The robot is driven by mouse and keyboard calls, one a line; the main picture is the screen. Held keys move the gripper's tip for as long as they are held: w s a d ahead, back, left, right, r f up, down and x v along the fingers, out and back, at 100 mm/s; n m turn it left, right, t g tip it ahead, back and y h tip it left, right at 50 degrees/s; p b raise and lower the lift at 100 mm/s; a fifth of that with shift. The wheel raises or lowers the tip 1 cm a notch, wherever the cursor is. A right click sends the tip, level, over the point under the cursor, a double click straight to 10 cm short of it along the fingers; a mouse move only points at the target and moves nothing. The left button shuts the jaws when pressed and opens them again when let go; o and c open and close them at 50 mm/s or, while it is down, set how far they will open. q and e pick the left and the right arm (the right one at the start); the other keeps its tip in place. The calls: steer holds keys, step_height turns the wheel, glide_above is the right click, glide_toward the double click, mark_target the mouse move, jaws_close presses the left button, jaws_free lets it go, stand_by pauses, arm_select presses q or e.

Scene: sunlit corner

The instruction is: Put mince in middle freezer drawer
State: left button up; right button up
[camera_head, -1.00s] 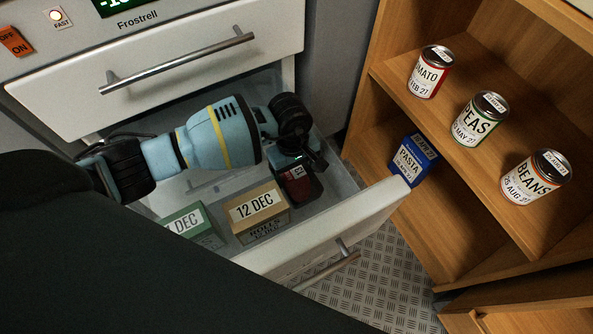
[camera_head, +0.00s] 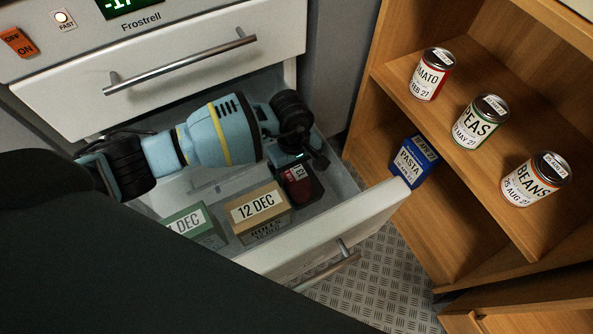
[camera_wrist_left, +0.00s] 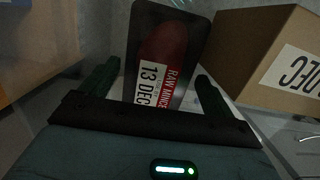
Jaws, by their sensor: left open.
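The mince (camera_head: 301,184) is a dark tray with red meat and a label. It lies in the open freezer drawer (camera_head: 329,232), at its right end, beside the brown rolls box. In the left wrist view the mince (camera_wrist_left: 161,65) shows a label reading RAW MINCE, 13 DEC. My left gripper (camera_head: 305,160) reaches down into the drawer just behind and above the mince. In the left wrist view its two fingers (camera_wrist_left: 152,88) stand apart on either side of the near end of the tray. My right gripper is not in view.
A rolls box (camera_head: 259,212) and a green box (camera_head: 196,226) share the drawer. The closed drawer above (camera_head: 180,75) hangs over my left arm. A wooden shelf (camera_head: 474,165) with tins and a blue pasta box (camera_head: 414,162) stands to the right.

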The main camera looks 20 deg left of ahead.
mark_target(294, 171)
arm_select(q)
step_height(294, 171, up, 11)
steer(key=a+p, duration=0.1)
steer(key=p, duration=0.1)
steer(key=shift+w+p, duration=0.35)
steer(key=shift+p, duration=0.05)
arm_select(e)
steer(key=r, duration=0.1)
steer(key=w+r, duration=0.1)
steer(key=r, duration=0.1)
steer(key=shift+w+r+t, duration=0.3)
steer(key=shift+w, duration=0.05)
arm_select(q)
steer(key=shift+f, duration=0.1)
